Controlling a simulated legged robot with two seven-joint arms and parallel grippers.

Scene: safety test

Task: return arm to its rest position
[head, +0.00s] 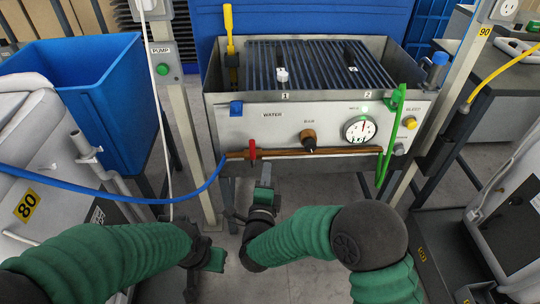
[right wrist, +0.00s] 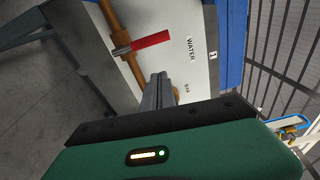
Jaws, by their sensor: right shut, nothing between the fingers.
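My right arm, in green sleeving, reaches toward the front of the metal station. Its gripper (head: 264,178) is shut and empty, a little below the copper pipe (head: 320,151) and near the red valve handle (head: 252,150). In the right wrist view the shut fingers (right wrist: 157,90) point at the white panel (right wrist: 195,75), beside the red handle (right wrist: 150,40); contact cannot be told. My left arm is low at the left, with its gripper (head: 212,259) above the floor, apart from the station; its jaw opening is unclear.
The station has a barred grate (head: 320,65), a gauge (head: 360,129), a black knob (head: 309,141) and a green lever (head: 390,135). A blue bin (head: 85,85) and blue hose (head: 130,199) are at left. Metal posts (head: 178,120) flank the station. Grey floor shows below.

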